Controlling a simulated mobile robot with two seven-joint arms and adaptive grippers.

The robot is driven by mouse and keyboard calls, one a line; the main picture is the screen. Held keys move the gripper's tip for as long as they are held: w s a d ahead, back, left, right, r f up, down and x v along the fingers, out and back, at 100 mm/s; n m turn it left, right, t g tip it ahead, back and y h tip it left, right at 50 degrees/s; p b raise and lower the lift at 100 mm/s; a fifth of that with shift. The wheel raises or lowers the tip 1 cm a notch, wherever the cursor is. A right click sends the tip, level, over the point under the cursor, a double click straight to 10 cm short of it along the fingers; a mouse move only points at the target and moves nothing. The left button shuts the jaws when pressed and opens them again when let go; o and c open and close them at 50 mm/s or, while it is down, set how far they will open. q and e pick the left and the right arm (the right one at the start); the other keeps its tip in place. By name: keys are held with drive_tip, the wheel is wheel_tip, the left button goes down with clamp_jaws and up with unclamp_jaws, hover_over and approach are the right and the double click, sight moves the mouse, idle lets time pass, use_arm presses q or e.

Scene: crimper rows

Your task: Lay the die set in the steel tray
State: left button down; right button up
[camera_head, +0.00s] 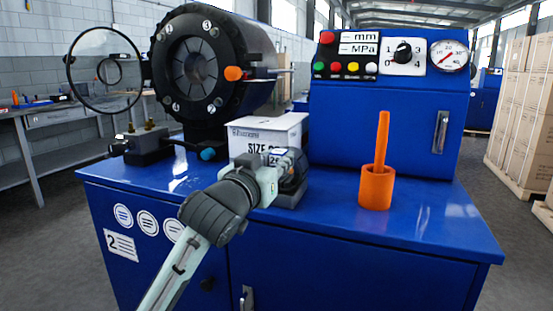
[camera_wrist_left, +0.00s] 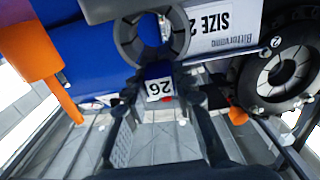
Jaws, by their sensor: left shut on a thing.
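The die set (camera_head: 294,172) is a dark grey ring of segments. It stands upright in front of the white size box, with a "26" label at its holding end. The wrist view shows the ring (camera_wrist_left: 128,42) and the blue tab with the "26" label (camera_wrist_left: 160,88) between my fingers. My left gripper (camera_head: 270,172) is shut on the die set; its fingers also show in the wrist view (camera_wrist_left: 163,98). A dark grey block (camera_head: 289,198) is under the die set; whether they touch is unclear. I cannot make out a steel tray. My right gripper is not in view.
The white size box (camera_head: 265,135) stands right behind the die set. The round crimper head (camera_head: 205,65) rises at the back left. An orange cup with a rod (camera_head: 376,188) stands to the right on the blue cabinet top (camera_head: 440,215). The front right top is clear.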

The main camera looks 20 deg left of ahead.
use_arm(q)
drive_tip(key=shift+s+r, duration=0.1)
drive_tip(key=shift+r, duration=0.1)
drive_tip(key=c, duration=1.2)
unclamp_jaws()
drive_tip(key=shift+f, duration=0.55)
drive_tip(key=shift+s+a+r, duration=0.1)
drive_tip(key=shift+s+r, duration=0.05)
drive_tip(key=shift+s, duration=1.75)
drive_tip(key=shift+s+a+r, duration=0.1)
drive_tip(key=shift+s+r, duration=0.05)
drive_tip(key=shift+s, duration=1.7)
